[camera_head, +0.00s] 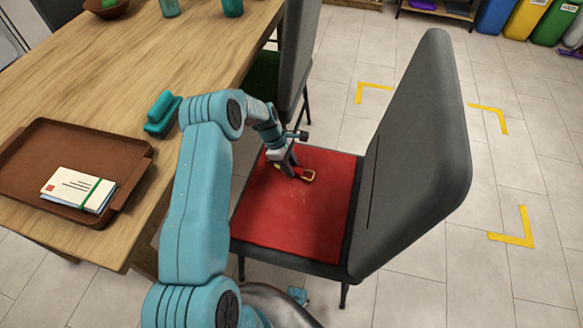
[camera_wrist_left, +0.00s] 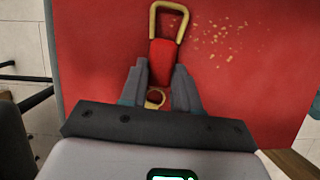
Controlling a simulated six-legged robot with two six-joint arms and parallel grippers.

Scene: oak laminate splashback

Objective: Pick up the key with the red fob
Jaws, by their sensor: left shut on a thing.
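The key with the red fob shows in the head view by its brass loop (camera_head: 308,175), over the red seat of the dark grey chair. In the left wrist view its red fob (camera_wrist_left: 161,52) lies between the fingertips, with the brass loop beyond and a small ring nearer the palm. My left gripper (camera_head: 287,165) is shut on the fob, pointing down at the seat; it also shows in the left wrist view (camera_wrist_left: 161,72). I cannot tell whether the key touches the seat. My right gripper is not in view.
The chair's tall back (camera_head: 420,160) rises right of the gripper. A wooden table (camera_head: 140,85) on the left bears a brown tray (camera_head: 40,150) with tied envelopes (camera_head: 78,190) and a teal object (camera_head: 162,113). Crumbs (camera_wrist_left: 225,38) lie on the seat. Tiled floor is open at right.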

